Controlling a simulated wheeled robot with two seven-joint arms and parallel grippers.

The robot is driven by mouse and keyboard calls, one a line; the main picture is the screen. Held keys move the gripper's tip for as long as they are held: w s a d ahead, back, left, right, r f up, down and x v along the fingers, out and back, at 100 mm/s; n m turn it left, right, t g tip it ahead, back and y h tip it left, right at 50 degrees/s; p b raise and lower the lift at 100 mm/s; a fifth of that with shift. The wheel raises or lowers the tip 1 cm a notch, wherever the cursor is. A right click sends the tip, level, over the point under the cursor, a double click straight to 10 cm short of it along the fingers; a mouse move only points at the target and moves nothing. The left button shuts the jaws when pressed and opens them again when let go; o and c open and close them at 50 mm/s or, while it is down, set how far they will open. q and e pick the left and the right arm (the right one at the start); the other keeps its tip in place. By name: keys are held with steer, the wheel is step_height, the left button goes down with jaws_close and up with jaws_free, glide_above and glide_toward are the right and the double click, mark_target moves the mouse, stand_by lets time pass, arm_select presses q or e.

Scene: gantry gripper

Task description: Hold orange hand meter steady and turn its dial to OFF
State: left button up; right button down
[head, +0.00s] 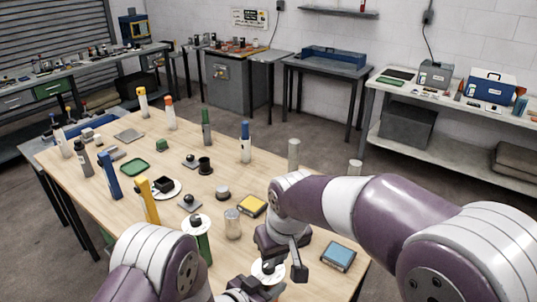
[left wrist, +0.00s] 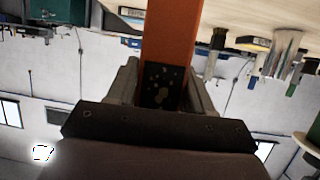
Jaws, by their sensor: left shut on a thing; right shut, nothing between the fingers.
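In the left wrist view, my left gripper (left wrist: 162,88) is shut on an orange upright body (left wrist: 171,30), which I take to be the hand meter. In the head view, the left gripper (head: 250,289) is low at the table's front, partly hidden by its arm. A pale round disc with a dark knob (head: 268,268) shows just above it; I take it for the meter's dial face. My right gripper (head: 298,268) points down close to this disc and is shut with nothing in it. Whether it touches the knob, and the dial's marking, I cannot tell.
A green cylinder with a white disc and dark knob (head: 195,222) stands left of the grippers. Several upright coloured tools stand farther back.

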stand_by(0.4)
arm_select(q)
steer(key=o, duration=1.4)
steer(key=v, duration=1.2)
